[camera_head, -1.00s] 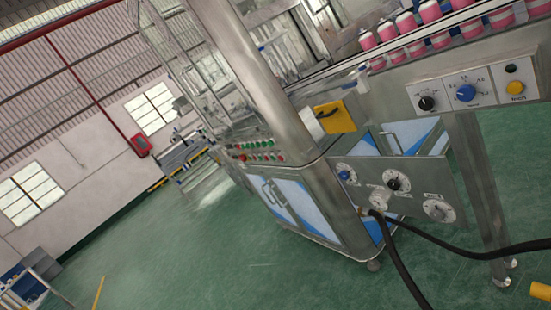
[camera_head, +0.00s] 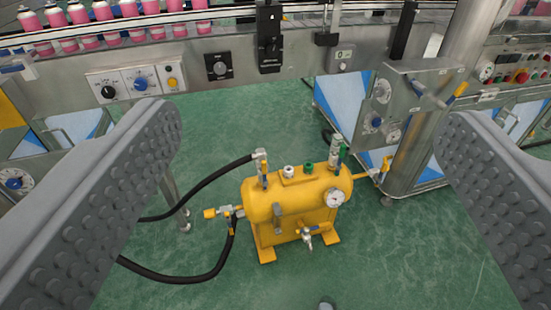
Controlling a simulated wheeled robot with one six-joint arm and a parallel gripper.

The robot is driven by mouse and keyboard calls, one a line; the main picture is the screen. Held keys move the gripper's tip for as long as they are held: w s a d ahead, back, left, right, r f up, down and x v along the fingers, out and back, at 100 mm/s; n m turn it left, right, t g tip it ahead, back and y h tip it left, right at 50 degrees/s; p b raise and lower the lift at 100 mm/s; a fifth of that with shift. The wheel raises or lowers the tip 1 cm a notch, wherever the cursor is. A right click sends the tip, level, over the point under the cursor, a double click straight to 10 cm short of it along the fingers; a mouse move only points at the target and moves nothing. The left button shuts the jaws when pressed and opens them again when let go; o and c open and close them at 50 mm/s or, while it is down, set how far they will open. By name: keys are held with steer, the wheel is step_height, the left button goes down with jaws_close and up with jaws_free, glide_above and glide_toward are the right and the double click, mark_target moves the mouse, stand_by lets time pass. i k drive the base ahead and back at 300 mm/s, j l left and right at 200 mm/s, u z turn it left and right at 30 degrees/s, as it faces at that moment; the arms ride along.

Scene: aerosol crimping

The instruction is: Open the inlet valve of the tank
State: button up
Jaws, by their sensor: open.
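A yellow tank (camera_head: 292,205) stands on the floor in the middle of the view, on two yellow feet. A round white gauge (camera_head: 335,197) sits on its right end. I cannot tell which is the inlet valve. My gripper (camera_head: 308,118) is open and empty, its grey studded fingers framing the tank without visible contact.
A steel conveyor (camera_head: 215,38) with pink cans (camera_head: 133,20) and control knobs crosses behind the tank. A steel post (camera_head: 410,165) stands close on the right. Black hoses (camera_head: 195,278) run left from the tank. Green floor (camera_head: 400,270) in front is clear.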

mark_target(378, 177)
steer(key=z, duration=0.7)
